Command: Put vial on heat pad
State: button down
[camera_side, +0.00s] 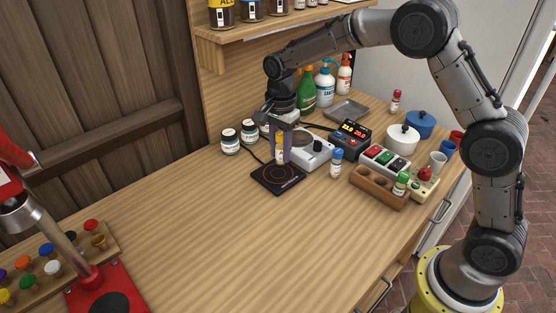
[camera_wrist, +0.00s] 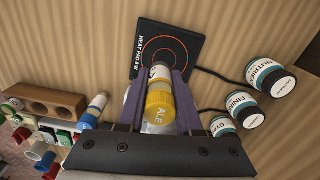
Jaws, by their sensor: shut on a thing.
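A small vial with a yellow cap marked ALE (camera_wrist: 160,106) is held between the fingers of my gripper (camera_wrist: 158,100). The black heat pad (camera_side: 278,178) with red rings lies flat on the wooden table, and it also shows in the wrist view (camera_wrist: 186,42). In the side view my gripper (camera_side: 282,150) points down with the vial (camera_side: 280,148) over the back part of the pad. The vial looks upright.
A blue-capped vial (camera_side: 336,163) stands right of the pad. A wooden rack (camera_side: 372,190) holds a green-capped vial. A white stirrer (camera_side: 318,155) and a controller (camera_side: 350,138) stand behind.

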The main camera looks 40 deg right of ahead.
aim_at(278, 161)
jog(key=shift+w+f, duration=0.3)
jog(key=shift+f, duration=0.1)
jog(key=shift+w+f, duration=0.1)
jog(key=shift+f, duration=1.5)
jog(key=shift+f, duration=0.2)
jog(key=c, duration=0.6)
grip_release()
jog(key=shift+r, duration=0.1)
